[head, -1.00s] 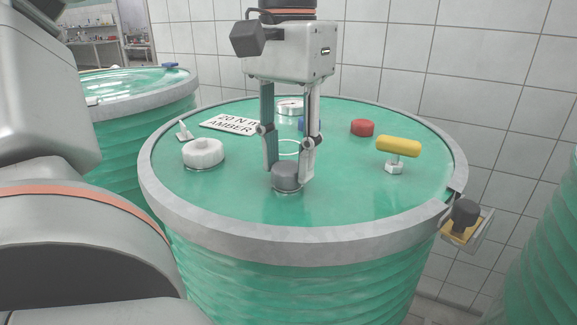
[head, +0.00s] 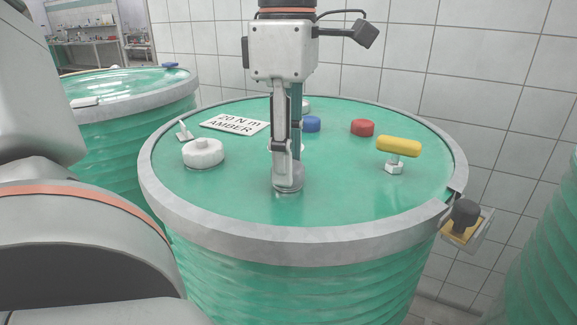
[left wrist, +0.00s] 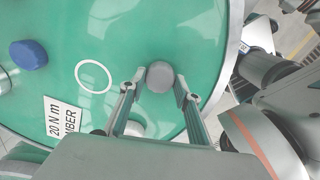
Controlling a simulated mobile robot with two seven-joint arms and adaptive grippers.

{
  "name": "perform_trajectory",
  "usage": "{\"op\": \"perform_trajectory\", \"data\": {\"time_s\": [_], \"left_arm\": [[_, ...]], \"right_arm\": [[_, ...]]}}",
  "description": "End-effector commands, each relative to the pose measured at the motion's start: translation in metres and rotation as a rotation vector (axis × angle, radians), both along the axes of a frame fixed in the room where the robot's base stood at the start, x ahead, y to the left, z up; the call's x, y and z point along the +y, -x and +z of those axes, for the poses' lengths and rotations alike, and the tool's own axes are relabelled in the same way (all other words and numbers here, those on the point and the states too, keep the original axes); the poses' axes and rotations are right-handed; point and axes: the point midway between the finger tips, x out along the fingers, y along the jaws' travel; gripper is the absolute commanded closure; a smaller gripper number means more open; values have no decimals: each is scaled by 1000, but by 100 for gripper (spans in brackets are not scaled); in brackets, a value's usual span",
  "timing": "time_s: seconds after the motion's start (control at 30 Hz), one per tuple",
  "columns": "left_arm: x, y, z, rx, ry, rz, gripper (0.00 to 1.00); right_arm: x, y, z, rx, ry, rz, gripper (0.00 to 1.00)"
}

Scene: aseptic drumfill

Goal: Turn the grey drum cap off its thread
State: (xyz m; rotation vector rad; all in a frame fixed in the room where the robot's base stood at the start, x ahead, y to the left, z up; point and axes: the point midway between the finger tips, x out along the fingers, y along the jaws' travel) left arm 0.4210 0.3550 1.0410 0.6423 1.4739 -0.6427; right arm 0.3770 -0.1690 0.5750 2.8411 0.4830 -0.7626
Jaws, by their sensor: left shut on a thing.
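The grey drum cap (left wrist: 160,77) is a short round knob near the front of the green drum lid (head: 340,190). In the left wrist view it sits between the two fingertips of my left gripper (head: 288,184). That gripper points straight down and is shut on the cap at lid level. In the head view the near finger hides most of the cap, so I cannot see its thread or whether it has lifted. My right gripper is in neither view.
On the lid are a white cap (head: 203,153), a plate reading 20 N m AMBER (head: 235,124), a blue cap (head: 312,124), a red cap (head: 362,127) and a yellow-handled fitting (head: 398,147). A raised grey rim (head: 300,245) surrounds them. A tiled wall stands behind.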

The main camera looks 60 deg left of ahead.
Motion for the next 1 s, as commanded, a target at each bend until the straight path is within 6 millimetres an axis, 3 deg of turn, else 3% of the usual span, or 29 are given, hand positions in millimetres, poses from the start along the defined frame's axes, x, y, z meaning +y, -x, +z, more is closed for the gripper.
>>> {"op": "perform_trajectory", "data": {"time_s": [1.0], "left_arm": [[0, 0, 12, -1, 0, 29, 98]], "right_arm": [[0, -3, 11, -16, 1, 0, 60]]}}
